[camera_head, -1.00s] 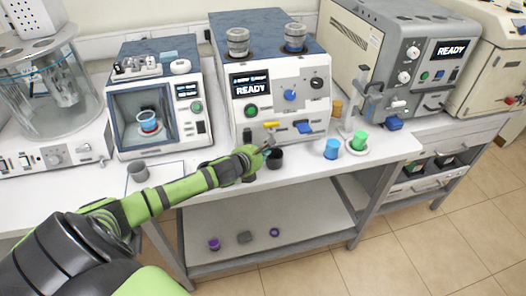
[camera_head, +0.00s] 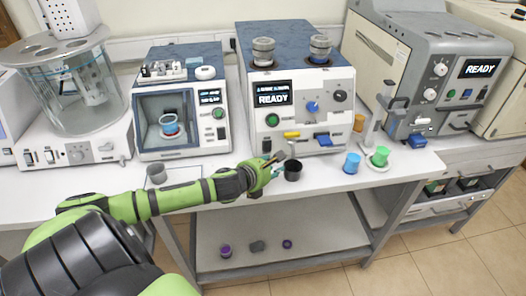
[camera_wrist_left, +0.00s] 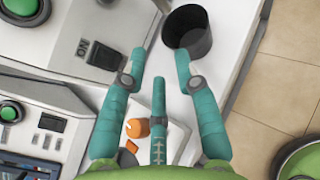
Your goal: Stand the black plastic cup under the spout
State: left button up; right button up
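The black cup (camera_head: 293,170) stands upright on the bench in front of the middle machine (camera_head: 262,118), near the bench's front edge. In the left wrist view the black cup (camera_wrist_left: 187,32) is at the top, its mouth facing the camera. My left gripper (camera_head: 275,164) is just left of the cup in the head view. In the wrist view its teal fingers (camera_wrist_left: 160,62) are spread with nothing between them, and the right fingertip is at the cup's near rim; contact cannot be told. The middle machine has a yellow lever (camera_head: 291,135) and a blue lever (camera_head: 322,141); I cannot clearly make out the spout. My right gripper is not in view.
A lower shelf (camera_head: 320,238) holds small items. An orange object (camera_wrist_left: 137,127) lies below the fingers in the wrist view.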

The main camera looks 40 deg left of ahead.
pick_arm(q)
jog(key=v, duration=0.6)
jog(key=shift+o, duration=0.4)
dwell(1.8)
